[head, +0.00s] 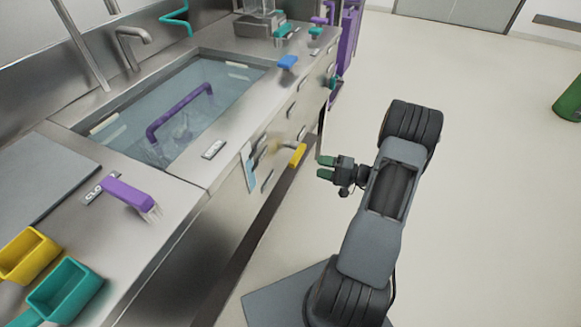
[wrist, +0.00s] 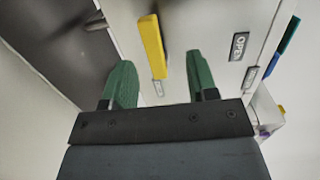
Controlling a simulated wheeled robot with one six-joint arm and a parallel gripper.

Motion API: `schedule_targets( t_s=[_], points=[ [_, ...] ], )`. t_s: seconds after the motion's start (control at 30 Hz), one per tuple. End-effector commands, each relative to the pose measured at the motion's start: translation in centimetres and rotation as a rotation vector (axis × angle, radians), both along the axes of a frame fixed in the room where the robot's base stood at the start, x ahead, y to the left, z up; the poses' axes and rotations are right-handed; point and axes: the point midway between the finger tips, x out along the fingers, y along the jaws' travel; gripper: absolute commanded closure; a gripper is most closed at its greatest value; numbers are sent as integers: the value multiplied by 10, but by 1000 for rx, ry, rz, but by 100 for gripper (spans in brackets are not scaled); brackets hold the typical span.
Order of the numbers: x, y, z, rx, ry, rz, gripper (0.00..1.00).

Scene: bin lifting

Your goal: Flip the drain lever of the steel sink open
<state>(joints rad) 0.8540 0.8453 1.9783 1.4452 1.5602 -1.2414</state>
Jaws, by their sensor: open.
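The steel sink (head: 215,62) is set in the counter on the left and holds water, with a purple handle-shaped thing (head: 180,110) in it. The drain lever is the yellow handle (head: 298,155) on the front panel below the sink. In the wrist view the yellow lever (wrist: 151,47) stands between and beyond the fingertips, near a label reading OPEN (wrist: 238,46). My gripper (head: 325,168) has green fingers and is to the right of the lever in the head view, apart from it. In the wrist view the gripper (wrist: 160,82) is open and empty.
A purple brush (head: 128,193), a yellow scoop (head: 28,255) and a teal scoop (head: 65,292) lie on the near counter. A blue thing (head: 287,62) sits on the counter's front edge. The floor to the right is clear, with a green object (head: 570,98) far off.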

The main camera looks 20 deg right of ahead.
Motion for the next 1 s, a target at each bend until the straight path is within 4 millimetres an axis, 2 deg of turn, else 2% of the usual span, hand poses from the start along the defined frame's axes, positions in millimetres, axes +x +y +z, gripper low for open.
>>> schedule_targets(
  t_s=[0.03,0.13,0.23,0.7,1.0],
  points=[
    [-1,-7,-13,13,-14,-34,47],
    [1,-14,-21,23,-38,-74,47],
    [8,-10,-23,25,-46,-87,47],
    [71,48,-23,25,-45,-87,47],
    [95,70,-23,25,-45,-89,47]
  ],
)
